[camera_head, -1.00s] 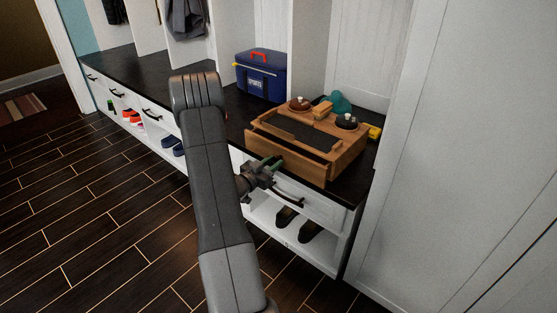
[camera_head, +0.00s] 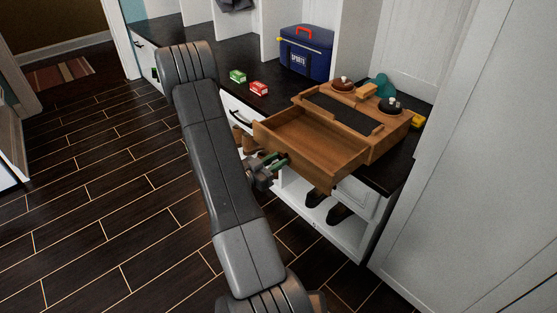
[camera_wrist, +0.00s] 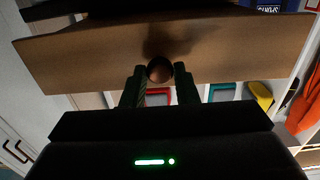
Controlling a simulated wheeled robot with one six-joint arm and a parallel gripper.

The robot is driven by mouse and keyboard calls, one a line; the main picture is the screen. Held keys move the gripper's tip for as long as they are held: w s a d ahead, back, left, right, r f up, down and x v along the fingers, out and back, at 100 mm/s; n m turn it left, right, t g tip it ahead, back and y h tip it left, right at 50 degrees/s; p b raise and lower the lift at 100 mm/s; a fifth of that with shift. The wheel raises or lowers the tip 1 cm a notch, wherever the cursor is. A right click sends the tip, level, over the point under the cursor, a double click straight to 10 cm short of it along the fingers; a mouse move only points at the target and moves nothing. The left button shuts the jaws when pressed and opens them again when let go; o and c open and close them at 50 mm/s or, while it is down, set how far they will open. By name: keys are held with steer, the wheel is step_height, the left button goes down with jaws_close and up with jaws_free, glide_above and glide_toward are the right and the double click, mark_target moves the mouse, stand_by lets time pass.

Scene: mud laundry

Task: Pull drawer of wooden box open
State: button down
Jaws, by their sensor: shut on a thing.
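The wooden box (camera_head: 388,142) stands on the dark bench top, with shoe-care items on its upper face. Its drawer (camera_head: 312,142) is pulled far out toward me, sticks out past the bench edge, and looks empty inside. My gripper (camera_head: 277,162) is at the drawer's front face. In the wrist view, the drawer front (camera_wrist: 90,55) spans the picture, and the fingers of my gripper (camera_wrist: 160,75) are closed on its round knob (camera_wrist: 159,70). The knob is hidden in the head view.
A blue cooler bag (camera_head: 306,52) with a red handle stands behind the box. A green box (camera_head: 238,76) and a red box (camera_head: 259,88) lie on the bench top (camera_head: 215,60). Shoes (camera_head: 340,213) sit in the cubby below. A white panel (camera_head: 470,150) stands at the right.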

steer(key=c, duration=1.1)
jaws_free()
steer(key=shift+c, duration=0.2)
steer(key=p+v, duration=0.2)
steer(key=v, duration=1.1)
steer(key=shift+s+a+p, duration=0.25)
steer(key=shift+a+p, duration=0.05)
steer(key=b+x, duration=0.2)
steer(key=x, duration=1.1)
steer(key=shift+w+d+b, duration=0.3)
steer(key=shift+w+d, duration=0.05)
steer(key=shift+d, duration=0.05)
